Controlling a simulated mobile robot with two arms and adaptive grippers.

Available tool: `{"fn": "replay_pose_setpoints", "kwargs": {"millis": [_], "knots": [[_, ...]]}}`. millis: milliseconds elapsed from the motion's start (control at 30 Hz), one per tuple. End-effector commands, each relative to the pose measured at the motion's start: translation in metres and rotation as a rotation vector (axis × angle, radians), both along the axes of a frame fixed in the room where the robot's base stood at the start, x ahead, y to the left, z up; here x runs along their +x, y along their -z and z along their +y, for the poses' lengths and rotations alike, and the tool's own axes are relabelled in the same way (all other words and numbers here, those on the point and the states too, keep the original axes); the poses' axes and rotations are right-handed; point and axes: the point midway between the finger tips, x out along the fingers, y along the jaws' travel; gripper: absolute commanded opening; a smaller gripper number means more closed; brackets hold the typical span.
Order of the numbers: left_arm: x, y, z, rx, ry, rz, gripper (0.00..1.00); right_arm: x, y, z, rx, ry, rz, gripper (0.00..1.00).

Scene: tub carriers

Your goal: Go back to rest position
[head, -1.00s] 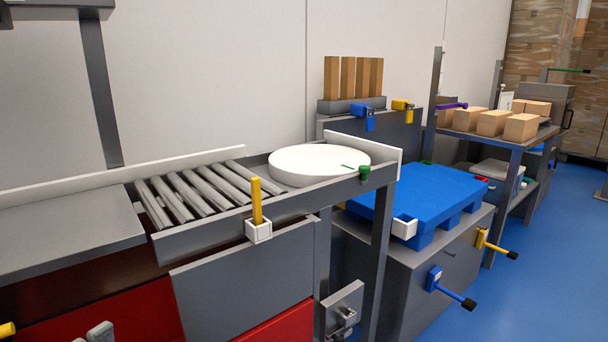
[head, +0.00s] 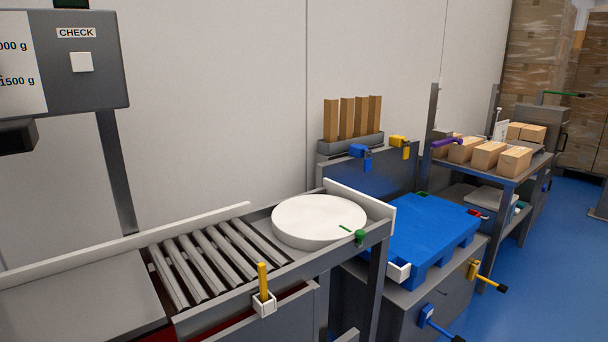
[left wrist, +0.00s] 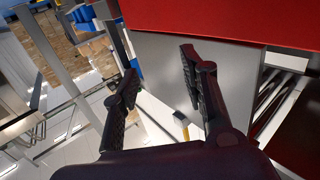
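My left gripper (left wrist: 159,66) shows in the left wrist view. Its two black fingers stand apart with nothing between them. A grey panel (left wrist: 165,55) and a red panel (left wrist: 230,18) lie beyond the fingers, with no clear contact. Neither gripper shows in the head view, and my right gripper is not in any view.
In the head view a roller conveyor (head: 205,262) leads to a white round disc (head: 318,217). A blue pallet (head: 425,232) sits on a grey cabinet to the right. A CHECK box (head: 85,60) hangs at upper left. Blue floor (head: 545,270) is clear at right.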

Motion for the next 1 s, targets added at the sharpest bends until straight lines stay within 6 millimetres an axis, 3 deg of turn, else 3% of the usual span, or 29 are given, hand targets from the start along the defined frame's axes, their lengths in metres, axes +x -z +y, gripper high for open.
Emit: {"fn": "replay_pose_setpoints", "kwargs": {"millis": [33,167,267,400,600,700,833,1000], "knots": [[-0.010,0.015,0.005,0.032,-0.004,0.115,0.40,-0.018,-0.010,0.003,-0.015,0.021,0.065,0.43],[-0.051,0.084,0.022,0.107,-0.015,0.387,0.40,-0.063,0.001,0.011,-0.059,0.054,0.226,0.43],[-0.100,0.128,0.039,0.165,-0.025,0.607,0.40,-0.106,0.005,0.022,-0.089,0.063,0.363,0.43],[-0.193,0.174,0.068,0.244,-0.039,0.923,0.40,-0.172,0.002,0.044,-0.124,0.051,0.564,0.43],[-0.316,0.196,0.101,0.326,-0.051,1.268,0.40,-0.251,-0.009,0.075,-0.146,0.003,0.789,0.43],[-0.355,0.197,0.111,0.349,-0.054,1.370,0.40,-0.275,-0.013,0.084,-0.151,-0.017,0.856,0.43],[-0.379,0.199,0.117,0.363,-0.056,1.433,0.40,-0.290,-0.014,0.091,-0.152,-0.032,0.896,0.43],[-0.383,0.201,0.118,0.365,-0.057,1.444,0.40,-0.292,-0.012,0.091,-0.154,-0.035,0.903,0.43]]}}
